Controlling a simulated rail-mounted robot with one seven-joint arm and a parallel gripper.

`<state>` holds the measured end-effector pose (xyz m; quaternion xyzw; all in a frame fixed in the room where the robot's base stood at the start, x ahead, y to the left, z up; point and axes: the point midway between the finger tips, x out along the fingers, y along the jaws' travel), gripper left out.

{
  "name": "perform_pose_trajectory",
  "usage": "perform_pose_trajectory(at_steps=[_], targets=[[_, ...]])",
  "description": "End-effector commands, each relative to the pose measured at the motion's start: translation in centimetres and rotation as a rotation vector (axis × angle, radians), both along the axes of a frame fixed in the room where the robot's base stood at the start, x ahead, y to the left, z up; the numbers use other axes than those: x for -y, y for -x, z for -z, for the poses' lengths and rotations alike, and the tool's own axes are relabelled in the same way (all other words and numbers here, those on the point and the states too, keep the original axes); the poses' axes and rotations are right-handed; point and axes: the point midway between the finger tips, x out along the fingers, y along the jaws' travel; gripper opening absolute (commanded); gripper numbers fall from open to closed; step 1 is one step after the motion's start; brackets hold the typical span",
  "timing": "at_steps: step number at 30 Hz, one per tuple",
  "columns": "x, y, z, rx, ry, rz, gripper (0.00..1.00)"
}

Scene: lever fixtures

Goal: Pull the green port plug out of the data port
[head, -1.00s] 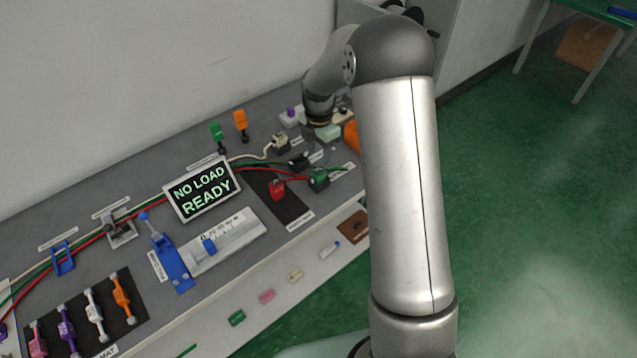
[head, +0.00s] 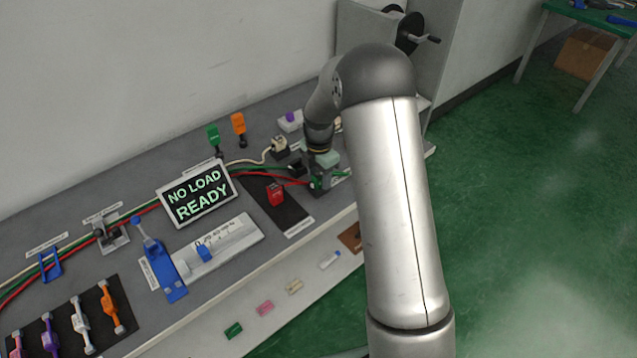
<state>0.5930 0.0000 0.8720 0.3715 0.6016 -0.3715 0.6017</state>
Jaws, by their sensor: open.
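The green port plug (head: 317,184) is a small green block at the end of the green cable, near the front right of the bench. My gripper (head: 325,181) is right at it, pointing down, with its fingers over or beside the block. The gripper is open. The fingers hide much of the plug and its port, so I cannot tell whether they touch it or how deep the plug sits.
A red connector (head: 276,194) stands just left on a dark mat. A black connector (head: 292,166) and a white one (head: 279,146) are behind. Green (head: 213,137) and orange (head: 238,125) upright tags and a "NO LOAD READY" display (head: 197,195) stand further left.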

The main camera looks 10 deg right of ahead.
Motion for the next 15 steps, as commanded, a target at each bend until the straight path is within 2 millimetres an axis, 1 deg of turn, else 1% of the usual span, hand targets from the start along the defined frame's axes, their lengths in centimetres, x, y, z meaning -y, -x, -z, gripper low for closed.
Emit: perform_pose_trajectory(at_steps=[1, 2, 3, 6, 7, 8, 9, 10, 15], targets=[[0.00, 0.00, -0.01, 0.000, 0.000, 0.000, 0.44], [0.00, 0.01, -0.01, 0.000, 0.000, 0.000, 0.35], [0.00, 0.01, 0.00, 0.000, 0.000, 0.000, 0.24], [0.01, 0.00, -0.01, 0.000, 0.000, 0.000, 0.00], [0.01, 0.00, -0.01, 0.000, 0.000, 0.000, 0.00], [0.01, 0.00, -0.02, 0.000, 0.000, 0.000, 0.20], [0.01, 0.00, -0.02, 0.000, 0.000, 0.000, 0.09], [0.01, 0.00, -0.02, 0.000, 0.000, 0.000, 0.01], [0.01, 0.00, -0.04, 0.000, 0.000, 0.000, 0.00]])
